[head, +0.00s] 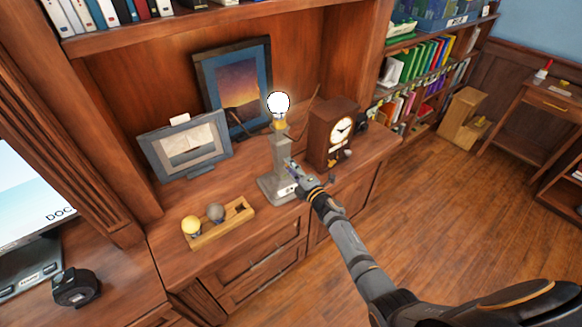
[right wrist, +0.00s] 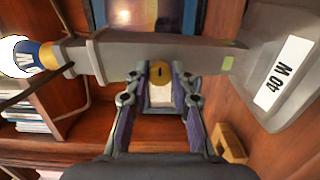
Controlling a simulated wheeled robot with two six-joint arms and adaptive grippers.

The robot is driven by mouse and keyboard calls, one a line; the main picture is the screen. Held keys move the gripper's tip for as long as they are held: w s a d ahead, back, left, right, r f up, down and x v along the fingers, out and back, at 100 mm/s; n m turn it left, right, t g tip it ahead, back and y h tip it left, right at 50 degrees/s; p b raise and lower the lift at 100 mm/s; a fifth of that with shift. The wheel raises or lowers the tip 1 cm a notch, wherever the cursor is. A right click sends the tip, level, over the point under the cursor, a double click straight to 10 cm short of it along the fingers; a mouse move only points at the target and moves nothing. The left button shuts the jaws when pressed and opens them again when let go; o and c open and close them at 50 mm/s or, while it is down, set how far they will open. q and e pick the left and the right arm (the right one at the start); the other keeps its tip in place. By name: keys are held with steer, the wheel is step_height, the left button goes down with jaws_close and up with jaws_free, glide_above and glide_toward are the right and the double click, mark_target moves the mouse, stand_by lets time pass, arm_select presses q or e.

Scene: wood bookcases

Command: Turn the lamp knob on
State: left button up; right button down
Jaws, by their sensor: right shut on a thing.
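The grey lamp (head: 281,152) stands upright on the cabinet top, with a white, glowing bulb (head: 278,103) at its top. In the right wrist view the lamp lies sideways across the picture, its base (right wrist: 268,62) with a "40 W" label at the right. The round brass knob (right wrist: 160,72) with a dark slot sits on the lamp's stem. My right gripper (head: 292,172) is at the lower stem. In the wrist view its two fingers (right wrist: 158,92) are on either side of the knob, shut on it. My left gripper is not in view.
A wooden holder (head: 230,228) with a yellow and a grey bulb lies left of the lamp. A wooden clock (head: 329,135) stands close on the right. Framed pictures (head: 187,149) stand behind. The cabinet's front edge is below my right arm.

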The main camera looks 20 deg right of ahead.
steer(key=c, duration=1.1)
jaws_free()
steer(key=shift+c, duration=0.2)
steer(key=v, duration=1.2)
steer(key=shift+f, duration=0.1)
